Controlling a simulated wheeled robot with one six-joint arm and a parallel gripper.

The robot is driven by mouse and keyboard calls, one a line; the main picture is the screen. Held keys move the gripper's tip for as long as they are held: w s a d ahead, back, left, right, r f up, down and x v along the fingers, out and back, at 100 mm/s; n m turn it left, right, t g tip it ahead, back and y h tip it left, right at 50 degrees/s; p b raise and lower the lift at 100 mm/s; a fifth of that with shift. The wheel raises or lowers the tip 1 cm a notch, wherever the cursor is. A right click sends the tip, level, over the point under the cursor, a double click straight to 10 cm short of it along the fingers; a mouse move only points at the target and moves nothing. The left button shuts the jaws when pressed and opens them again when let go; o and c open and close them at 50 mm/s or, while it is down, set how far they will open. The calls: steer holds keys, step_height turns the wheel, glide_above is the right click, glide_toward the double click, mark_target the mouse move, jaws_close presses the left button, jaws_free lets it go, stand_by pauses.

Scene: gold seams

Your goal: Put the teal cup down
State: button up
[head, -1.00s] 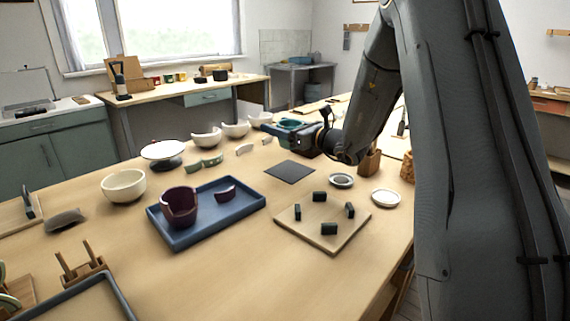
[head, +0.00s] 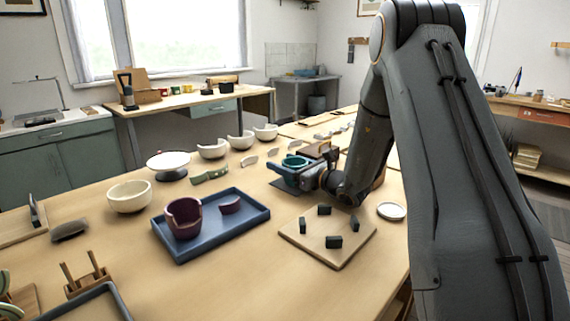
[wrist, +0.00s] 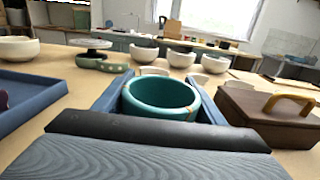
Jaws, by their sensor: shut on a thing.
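The teal cup (head: 294,161) is held between the blue fingers of my gripper (head: 290,170), above or at the dark square mat (head: 292,190). In the wrist view the teal cup (wrist: 160,98) is upright between the two fingers, its open top facing up, with a gold mark on its near right side. My gripper (wrist: 155,100) is shut on it. The cup's base is hidden, so I cannot tell whether it touches the mat.
A brown lidded box (wrist: 268,112) stands close on the right of the gripper. A blue tray (head: 247,210) with a broken purple bowl (head: 184,219) is on the left. A wooden board (head: 330,255) with several dark blocks lies in front. Cream bowls (head: 212,150) stand behind.

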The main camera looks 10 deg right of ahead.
steer(key=o, duration=1)
steer(key=shift+f, duration=0.1)
steer(key=v, duration=1.2)
steer(key=shift+r, duration=0.25)
